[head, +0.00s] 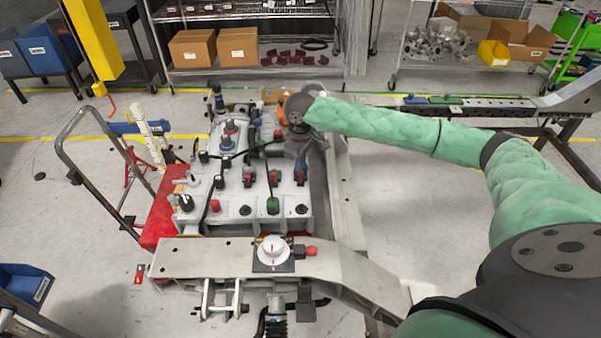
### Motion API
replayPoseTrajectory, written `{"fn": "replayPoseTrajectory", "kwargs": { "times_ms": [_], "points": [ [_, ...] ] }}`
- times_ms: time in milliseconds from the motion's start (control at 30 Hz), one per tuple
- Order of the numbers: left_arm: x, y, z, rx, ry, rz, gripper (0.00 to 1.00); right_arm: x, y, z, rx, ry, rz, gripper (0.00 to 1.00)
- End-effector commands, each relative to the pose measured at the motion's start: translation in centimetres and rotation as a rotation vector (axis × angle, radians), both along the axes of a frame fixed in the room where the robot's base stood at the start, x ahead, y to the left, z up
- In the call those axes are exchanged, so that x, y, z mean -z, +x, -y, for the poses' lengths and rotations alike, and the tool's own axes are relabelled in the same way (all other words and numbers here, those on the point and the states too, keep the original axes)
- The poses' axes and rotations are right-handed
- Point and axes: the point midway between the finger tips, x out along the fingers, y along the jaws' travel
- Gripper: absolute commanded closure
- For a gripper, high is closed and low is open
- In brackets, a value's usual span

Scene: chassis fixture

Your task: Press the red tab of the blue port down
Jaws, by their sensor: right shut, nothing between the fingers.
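My right arm reaches in from the right over the white box (235,195) on the chassis. Its dark right gripper (299,157) points down over the box's right side, with its fingers shut and empty. A small blue port (301,178) with a bit of red on it stands just below the gripper in the picture. The red tab's position, and whether the fingertips touch it, are too small to tell. Another blue connector (229,140) with red near its top stands farther back on the left of the box. My left gripper is out of view.
Several other connectors crowd the box, including a green one (272,204). A grey crossbeam (200,257) with a round white knob (272,249) lies in front. A grey rail (345,205) runs along the box's right.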

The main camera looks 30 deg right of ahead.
Motion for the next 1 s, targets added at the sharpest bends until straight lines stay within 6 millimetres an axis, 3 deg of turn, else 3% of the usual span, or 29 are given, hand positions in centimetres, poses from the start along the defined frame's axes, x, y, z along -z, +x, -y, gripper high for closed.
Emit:
{"fn": "replayPoseTrajectory", "kwargs": {
  "times_ms": [500, 1000],
  "points": [
    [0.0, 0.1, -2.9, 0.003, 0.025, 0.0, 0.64, 0.8, 0.0, 0.0, 0.0, 0.0, 0.0, 1.0],
    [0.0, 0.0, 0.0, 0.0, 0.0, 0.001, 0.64, 1.6, 0.0, 0.0, 0.0, 0.0, 0.0, 1.0]
  ]
}}
